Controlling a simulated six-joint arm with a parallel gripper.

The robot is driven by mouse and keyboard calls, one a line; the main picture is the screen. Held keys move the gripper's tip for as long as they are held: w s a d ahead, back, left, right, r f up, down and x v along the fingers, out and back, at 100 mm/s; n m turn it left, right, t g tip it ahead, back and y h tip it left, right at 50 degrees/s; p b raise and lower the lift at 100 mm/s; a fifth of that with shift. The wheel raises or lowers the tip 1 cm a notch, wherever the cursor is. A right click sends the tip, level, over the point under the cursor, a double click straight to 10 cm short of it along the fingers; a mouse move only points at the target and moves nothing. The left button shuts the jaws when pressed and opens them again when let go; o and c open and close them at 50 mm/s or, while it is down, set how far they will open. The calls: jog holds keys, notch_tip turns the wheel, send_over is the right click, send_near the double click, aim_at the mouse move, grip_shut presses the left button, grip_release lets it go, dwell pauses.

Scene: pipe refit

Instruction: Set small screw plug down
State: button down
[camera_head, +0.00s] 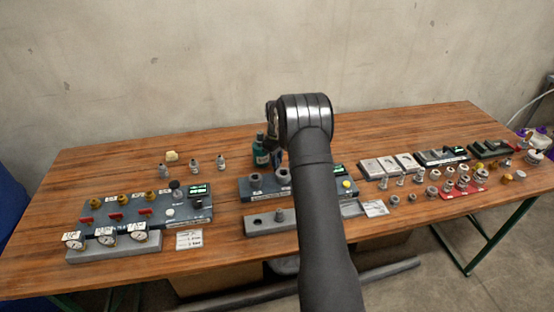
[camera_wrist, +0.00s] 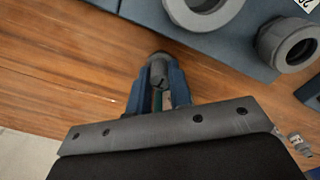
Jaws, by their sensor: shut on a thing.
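My gripper (camera_wrist: 160,82) shows at the centre of the wrist view, with its dark blue fingers closed on a small grey piece with a rounded end, which I take for the small screw plug (camera_wrist: 158,70). The fingers cover most of it. The held piece is over or near the bare wood beside a blue-grey fitting block (camera_wrist: 130,12); its height cannot be told. In the head view my arm hides most of the gripper. A grey tray block (camera_head: 257,223) in front has a dark round hole and a small grey plug-like piece (camera_head: 279,214) standing in it.
Two large grey ring fittings (camera_wrist: 288,45) stand on the fitting block close to my gripper. A valve-and-gauge panel (camera_head: 120,212) is at left; several metal fittings (camera_head: 432,190) are at right. Bare wood (camera_head: 95,165) lies at the back left.

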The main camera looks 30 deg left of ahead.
jog(key=shift+f, duration=0.15)
jog(key=c, duration=1.3)
grip_release()
notch_tip(320, 180, up, 11)
jog(key=shift+o, duration=0.5)
jog(key=shift+r, duration=0.7)
